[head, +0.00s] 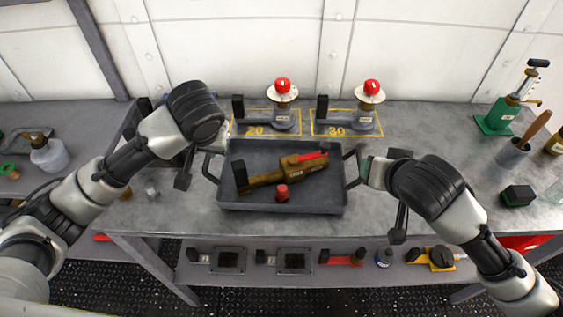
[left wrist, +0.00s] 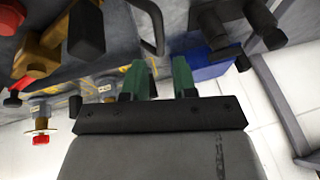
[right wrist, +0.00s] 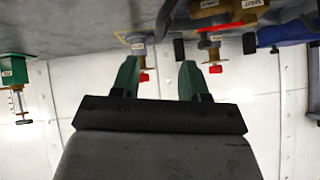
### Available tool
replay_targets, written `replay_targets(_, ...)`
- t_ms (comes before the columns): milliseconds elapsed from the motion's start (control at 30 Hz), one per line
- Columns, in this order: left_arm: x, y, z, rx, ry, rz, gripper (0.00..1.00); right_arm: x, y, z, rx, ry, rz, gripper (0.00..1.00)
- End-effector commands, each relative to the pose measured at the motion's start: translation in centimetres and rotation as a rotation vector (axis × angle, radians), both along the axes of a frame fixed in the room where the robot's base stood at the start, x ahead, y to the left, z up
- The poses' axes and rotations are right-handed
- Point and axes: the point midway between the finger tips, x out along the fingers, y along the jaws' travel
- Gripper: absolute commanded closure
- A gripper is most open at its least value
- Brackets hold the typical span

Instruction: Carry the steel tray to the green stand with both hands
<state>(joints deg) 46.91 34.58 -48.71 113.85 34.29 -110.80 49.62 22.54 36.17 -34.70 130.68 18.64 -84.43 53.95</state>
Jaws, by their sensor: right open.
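The steel tray (head: 240,205) is a dark grey rectangular pan on the bench, with a loop handle at each short end. It holds a brown tool with a red part (head: 300,172) and a small red-topped piece (head: 282,192). My left gripper (left wrist: 160,80) is open and empty; a tray handle (left wrist: 150,22) shows beyond its green fingers in the left wrist view. My right gripper (head: 366,164) is beside the right handle (head: 352,166); its fingers (right wrist: 160,80) are apart with nothing between them.
Two red-topped valve fixtures (head: 283,110) (head: 369,112) stand in yellow outlines marked 20 and 30 behind the tray. A green-based pump (head: 498,116), a brush cup (head: 513,150) and a dark block (head: 518,196) are at the right. A lower shelf (head: 330,275) holds several parts.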

Motion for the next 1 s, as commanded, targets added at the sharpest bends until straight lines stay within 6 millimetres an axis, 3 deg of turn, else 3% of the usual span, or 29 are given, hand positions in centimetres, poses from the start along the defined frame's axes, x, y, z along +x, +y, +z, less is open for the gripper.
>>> replay_targets(367, 0.3, 0.2, -1.0, -0.001, 0.003, -0.001, 0.73, 0.7, 0.1, -0.7, -0.001, 0.002, 0.0, 0.56)
replay_targets(800, 3.1, 1.7, -7.7, 0.001, 0.002, 0.0, 0.73, 5.9, 1.2, -5.9, -0.002, 0.001, -0.001, 0.56)
replay_targets(1000, 3.9, 2.0, -9.4, -0.001, 0.0, -0.002, 0.73, 7.3, 1.5, -7.3, 0.0, 0.001, 0.0, 0.56)
